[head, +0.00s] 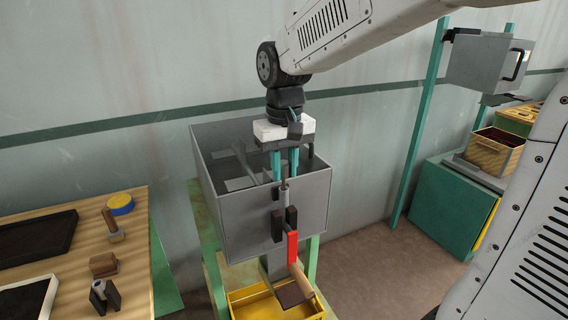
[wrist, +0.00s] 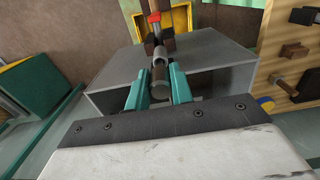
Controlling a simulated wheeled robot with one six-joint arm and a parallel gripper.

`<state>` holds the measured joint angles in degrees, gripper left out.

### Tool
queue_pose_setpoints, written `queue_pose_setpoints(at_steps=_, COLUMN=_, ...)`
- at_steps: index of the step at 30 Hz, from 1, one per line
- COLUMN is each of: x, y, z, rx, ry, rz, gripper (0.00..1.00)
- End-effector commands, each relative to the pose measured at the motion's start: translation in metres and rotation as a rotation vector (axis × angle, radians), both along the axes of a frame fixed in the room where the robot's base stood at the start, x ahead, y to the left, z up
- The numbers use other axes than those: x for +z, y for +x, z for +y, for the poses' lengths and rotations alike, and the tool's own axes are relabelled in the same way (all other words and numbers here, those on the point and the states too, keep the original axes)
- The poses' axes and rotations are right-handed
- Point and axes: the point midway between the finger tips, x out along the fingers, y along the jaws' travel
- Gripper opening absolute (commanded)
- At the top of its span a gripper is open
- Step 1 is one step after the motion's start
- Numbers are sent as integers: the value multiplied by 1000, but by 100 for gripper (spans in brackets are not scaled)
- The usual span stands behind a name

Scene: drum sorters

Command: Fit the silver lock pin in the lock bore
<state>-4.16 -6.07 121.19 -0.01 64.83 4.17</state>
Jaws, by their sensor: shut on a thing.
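My gripper (head: 285,178) points down at the front wall of the grey open-topped drum box (head: 240,222). In the wrist view its teal fingers (wrist: 159,90) are shut on a dark-ended pin (wrist: 159,74), which I take for the lock pin. The pin stands roughly upright in line with a silver sleeve (wrist: 160,54), likely the lock bore. The sleeve also shows in the head view (head: 283,198), on the front of the box above dark blocks (head: 277,225). The pin's lower end is hidden, so I cannot tell how deep it sits.
A red lever (head: 292,248) hangs below the blocks, above a yellow tray (head: 250,303). A wooden bench (head: 75,257) at left carries dark trays, a blue-yellow disc (head: 121,204) and small fixtures. A green cabinet (head: 450,210) stands right. Floor between is clear.

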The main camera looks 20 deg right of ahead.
Motion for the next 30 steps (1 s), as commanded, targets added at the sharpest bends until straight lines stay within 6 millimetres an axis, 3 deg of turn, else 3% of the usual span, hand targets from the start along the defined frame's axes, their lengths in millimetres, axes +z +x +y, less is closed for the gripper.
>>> queue_pose_setpoints(at_steps=30, x=-26, y=0, z=0, rx=0, ry=0, rz=1, gripper=0)
